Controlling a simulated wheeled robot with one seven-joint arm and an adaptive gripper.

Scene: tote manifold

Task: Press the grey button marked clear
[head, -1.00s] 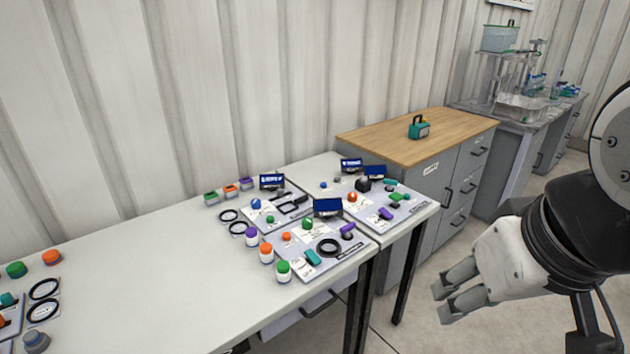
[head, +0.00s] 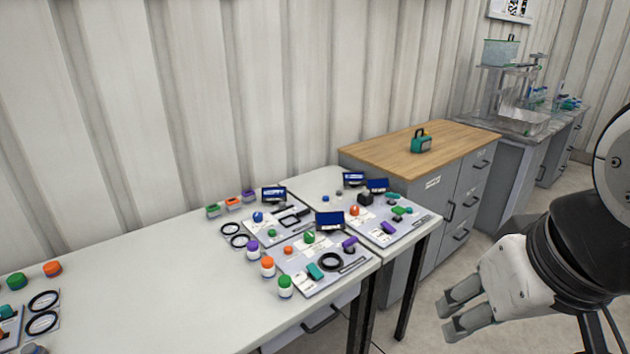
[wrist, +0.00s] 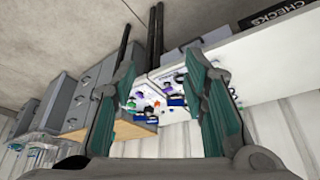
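I cannot read the word clear on any button at this distance. A larger grey knob (head: 34,350) is cut off by the lower left edge of the head view. My gripper (head: 448,318) is at the right of the head view, out over the floor beyond the table's front edge, apart from every panel. In the wrist view my gripper (wrist: 160,70) has its fingers wide apart with nothing between them. The panels look small and far off between the fingers there.
The white table (head: 170,290) holds panels with coloured knobs, black rings, small blue screens (head: 330,221) and several lidded jars (head: 267,266). Its left middle is bare. A grey cabinet with a wooden top (head: 450,140) stands behind, bearing a teal box (head: 421,141). Floor is open at right.

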